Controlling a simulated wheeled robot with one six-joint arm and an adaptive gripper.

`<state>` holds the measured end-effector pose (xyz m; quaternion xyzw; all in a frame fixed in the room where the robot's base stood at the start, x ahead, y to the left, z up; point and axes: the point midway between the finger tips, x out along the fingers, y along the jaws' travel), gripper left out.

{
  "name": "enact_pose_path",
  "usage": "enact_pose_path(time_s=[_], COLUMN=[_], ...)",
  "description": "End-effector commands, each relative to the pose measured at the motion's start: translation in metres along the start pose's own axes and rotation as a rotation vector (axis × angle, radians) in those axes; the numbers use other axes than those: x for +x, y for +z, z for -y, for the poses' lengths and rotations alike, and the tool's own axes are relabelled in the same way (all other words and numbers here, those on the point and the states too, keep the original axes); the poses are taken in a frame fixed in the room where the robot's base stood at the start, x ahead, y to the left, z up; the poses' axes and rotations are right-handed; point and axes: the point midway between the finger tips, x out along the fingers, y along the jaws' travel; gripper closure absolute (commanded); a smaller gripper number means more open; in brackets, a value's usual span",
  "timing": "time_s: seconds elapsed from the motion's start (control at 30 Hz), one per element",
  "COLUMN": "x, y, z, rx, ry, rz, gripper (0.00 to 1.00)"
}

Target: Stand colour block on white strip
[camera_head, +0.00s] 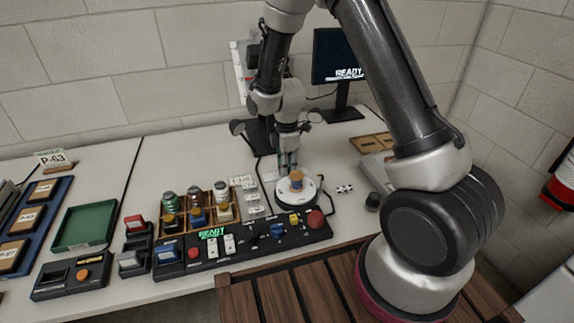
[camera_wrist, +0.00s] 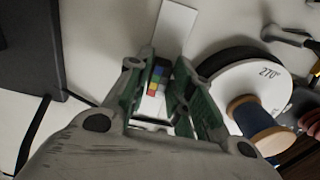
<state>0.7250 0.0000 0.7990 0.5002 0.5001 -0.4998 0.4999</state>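The colour block (camera_wrist: 157,80), a small piece with bright coloured patches, sits between the fingers of my gripper (camera_wrist: 159,78) in the wrist view. The green finger pads lie close against both its sides, and the gripper looks shut on it. The white strip (camera_wrist: 176,25) lies on the table just beyond the fingertips. Its nearer part is hidden by the block and fingers, so I cannot tell whether the block touches it. In the head view my gripper (camera_head: 288,163) points down behind the round white turntable (camera_head: 309,191); the block is too small to make out there.
A wooden spool with a dark blue band (camera_wrist: 258,122) stands on the turntable, close right of my gripper. A black control panel (camera_head: 262,238) and a wooden compartment box of jars (camera_head: 182,222) are nearer. A monitor (camera_head: 338,58) stands behind.

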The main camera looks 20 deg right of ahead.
Motion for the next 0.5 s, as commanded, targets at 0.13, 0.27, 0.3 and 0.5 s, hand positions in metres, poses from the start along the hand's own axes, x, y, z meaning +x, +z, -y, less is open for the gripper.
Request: enact_pose_path(time_s=[0.13, 0.27, 0.3, 0.5], x=[0.000, 0.000, 0.000, -0.016], y=[0.000, 0.000, 0.000, 0.000], z=[0.000, 0.000, 0.000, -0.001], rx=[0.000, 0.000, 0.000, 0.000], ry=[0.000, 0.000, 0.000, 0.003], rz=[0.000, 0.000, 0.000, -0.001], gripper=[0.61, 0.61, 0.61, 0.61])
